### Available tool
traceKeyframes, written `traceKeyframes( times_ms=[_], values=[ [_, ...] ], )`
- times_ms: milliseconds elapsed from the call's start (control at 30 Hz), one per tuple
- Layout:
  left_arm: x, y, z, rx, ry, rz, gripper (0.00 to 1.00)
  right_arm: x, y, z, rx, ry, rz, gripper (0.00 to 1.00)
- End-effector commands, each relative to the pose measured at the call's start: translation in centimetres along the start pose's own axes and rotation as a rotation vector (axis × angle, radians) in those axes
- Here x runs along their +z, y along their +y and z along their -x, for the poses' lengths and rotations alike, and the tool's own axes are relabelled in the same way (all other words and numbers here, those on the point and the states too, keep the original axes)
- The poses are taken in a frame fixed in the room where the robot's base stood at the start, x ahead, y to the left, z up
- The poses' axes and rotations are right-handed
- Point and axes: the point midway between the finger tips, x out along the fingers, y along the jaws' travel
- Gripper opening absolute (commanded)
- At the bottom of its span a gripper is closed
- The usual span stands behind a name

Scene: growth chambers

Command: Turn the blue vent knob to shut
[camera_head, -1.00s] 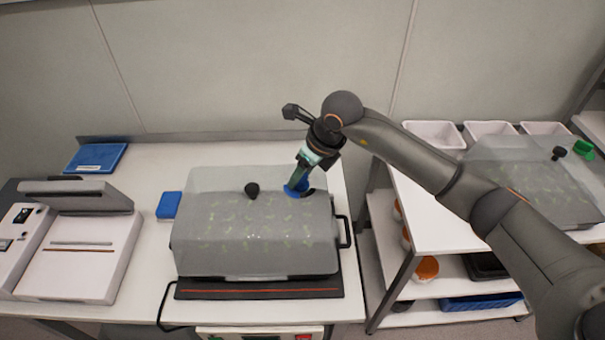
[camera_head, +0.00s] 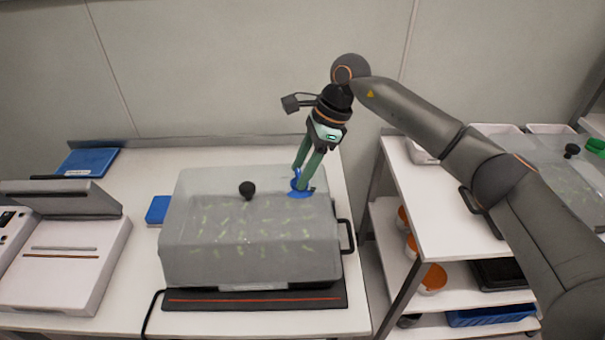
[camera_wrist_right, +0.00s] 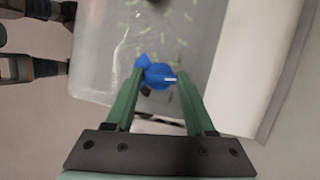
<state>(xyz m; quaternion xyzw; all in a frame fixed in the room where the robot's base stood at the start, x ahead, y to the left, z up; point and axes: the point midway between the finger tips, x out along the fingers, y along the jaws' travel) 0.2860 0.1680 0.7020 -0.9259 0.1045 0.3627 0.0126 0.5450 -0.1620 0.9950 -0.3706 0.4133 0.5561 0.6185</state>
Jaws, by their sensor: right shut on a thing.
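The blue vent knob (camera_head: 301,192) is on the top of a clear chamber lid (camera_head: 205,250), near its back right corner. It also shows in the right wrist view (camera_wrist_right: 158,76), with a small white mark on its right part. My right gripper (camera_head: 299,178) reaches down to it from above, its green fingers slanting to the lower left. In the wrist view the fingers stand on either side of the knob, shut on it. The fingertips partly hide the knob in the head view. My left gripper is not in view.
A black knob (camera_head: 247,190) stands on the lid left of the blue one. A black handle (camera_head: 347,236) juts from the lid's right side. A blue box (camera_head: 158,210) lies left of the chamber. A shelved cart (camera_head: 440,225) stands to the right.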

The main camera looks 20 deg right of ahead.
Motion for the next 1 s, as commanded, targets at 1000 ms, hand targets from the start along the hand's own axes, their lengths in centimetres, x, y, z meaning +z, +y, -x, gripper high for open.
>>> traceKeyframes(
  times_ms=[1000],
  values=[
    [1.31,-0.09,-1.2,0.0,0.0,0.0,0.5,0.12,-0.37,-0.05,0.238,0.001,0.577,0.0]
  ],
)
